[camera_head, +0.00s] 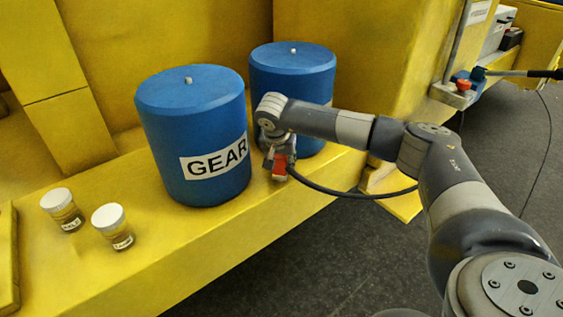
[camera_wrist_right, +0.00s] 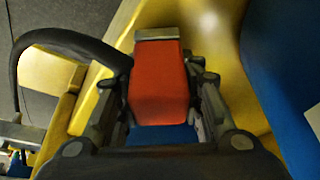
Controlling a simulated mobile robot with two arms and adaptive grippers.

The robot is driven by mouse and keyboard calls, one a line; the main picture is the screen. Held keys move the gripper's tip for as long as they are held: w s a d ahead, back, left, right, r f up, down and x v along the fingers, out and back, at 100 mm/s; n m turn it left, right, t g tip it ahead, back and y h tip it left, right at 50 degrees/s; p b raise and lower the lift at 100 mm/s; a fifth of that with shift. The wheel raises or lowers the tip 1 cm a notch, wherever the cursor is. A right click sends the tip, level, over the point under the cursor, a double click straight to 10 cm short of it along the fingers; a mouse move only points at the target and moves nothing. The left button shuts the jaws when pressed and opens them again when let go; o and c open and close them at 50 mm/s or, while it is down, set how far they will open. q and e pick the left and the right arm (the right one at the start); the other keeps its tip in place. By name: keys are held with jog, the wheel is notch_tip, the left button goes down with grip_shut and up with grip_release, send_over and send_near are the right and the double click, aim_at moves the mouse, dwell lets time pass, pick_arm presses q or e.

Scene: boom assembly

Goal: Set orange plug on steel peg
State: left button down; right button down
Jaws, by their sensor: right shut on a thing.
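The orange plug (camera_wrist_right: 158,88), a red-orange block with a grey metal end, is between the fingers of my right gripper (camera_head: 276,160), which is shut on it. The plug also shows in the head view (camera_head: 280,167), in front of the rear blue drum. Small light-grey pegs stand upright on the lids of the front drum (camera_head: 188,80) and the rear drum (camera_head: 293,50); I cannot tell which is the steel peg. The plug is below both lids and apart from both pegs. My left gripper is not in view.
The front blue drum (camera_head: 164,122) reads GEAR and stands close left of my right gripper. The rear blue drum (camera_head: 309,82) is behind it. Two small white-lidded jars (camera_head: 62,210) (camera_head: 113,227) stand on the yellow ledge (camera_head: 165,260). A black cable (camera_head: 345,193) loops right from my gripper.

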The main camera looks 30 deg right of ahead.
jog(key=shift+f+b, duration=0.65)
jog(key=shift+f, duration=0.1)
dwell(0.8)
jog(key=c, duration=1)
grip_release()
jog(key=shift+f, duration=0.1)
jog(key=v, duration=1.2)
jog(key=shift+s, duration=0.1)
